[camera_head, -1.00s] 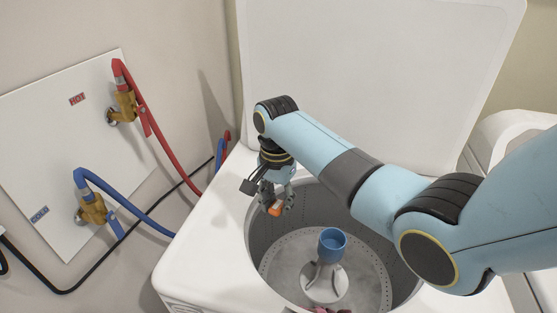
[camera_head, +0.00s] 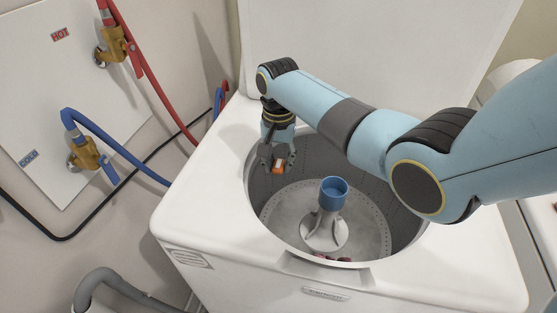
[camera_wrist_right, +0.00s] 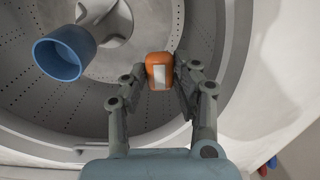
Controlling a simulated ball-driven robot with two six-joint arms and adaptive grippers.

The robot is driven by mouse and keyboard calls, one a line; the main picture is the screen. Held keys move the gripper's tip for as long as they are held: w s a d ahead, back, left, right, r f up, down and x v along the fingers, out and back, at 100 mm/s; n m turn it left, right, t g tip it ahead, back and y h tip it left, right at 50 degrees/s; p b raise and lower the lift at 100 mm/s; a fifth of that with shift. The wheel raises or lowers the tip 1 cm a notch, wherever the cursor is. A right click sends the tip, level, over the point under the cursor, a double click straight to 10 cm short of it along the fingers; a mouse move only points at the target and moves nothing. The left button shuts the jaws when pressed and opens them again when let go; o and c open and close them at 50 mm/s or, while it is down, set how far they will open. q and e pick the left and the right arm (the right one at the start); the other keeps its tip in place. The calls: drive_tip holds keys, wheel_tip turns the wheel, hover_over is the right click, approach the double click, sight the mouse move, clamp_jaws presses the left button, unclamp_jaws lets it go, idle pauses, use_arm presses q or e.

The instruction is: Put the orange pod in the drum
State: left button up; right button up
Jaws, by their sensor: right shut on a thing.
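The orange pod (camera_head: 278,168), with a white patch on its face, is held between the fingers of my right gripper (camera_head: 277,163). In the right wrist view the pod (camera_wrist_right: 159,71) sits between the fingertips of the gripper (camera_wrist_right: 160,75), with the drum behind it. The drum (camera_head: 375,222) is a grey perforated tub inside the open white washer. The pod is at the drum's left side, around the opening; its exact height is hard to tell. My left gripper is out of view.
An agitator with a blue cup top (camera_head: 334,188) stands in the drum's middle. Dark reddish cloth (camera_head: 330,257) shows at the drum's near edge. The raised white lid (camera_head: 400,60) is behind. Red (camera_head: 160,95) and blue hoses (camera_head: 115,145) run along the left wall.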

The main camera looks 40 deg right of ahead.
wheel_tip(320, 180, down, 19)
drive_tip(key=b, duration=1.6)
drive_tip(key=shift+f, duration=0.2)
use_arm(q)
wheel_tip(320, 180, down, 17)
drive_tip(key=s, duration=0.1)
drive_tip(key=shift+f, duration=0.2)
use_arm(e)
drive_tip(key=o, duration=1)
use_arm(q)
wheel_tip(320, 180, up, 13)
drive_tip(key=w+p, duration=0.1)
drive_tip(key=p, duration=1.1)
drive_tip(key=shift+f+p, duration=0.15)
drive_tip(key=shift+p, duration=0.2)
use_arm(e)
drive_tip(key=shift+r, duration=6)
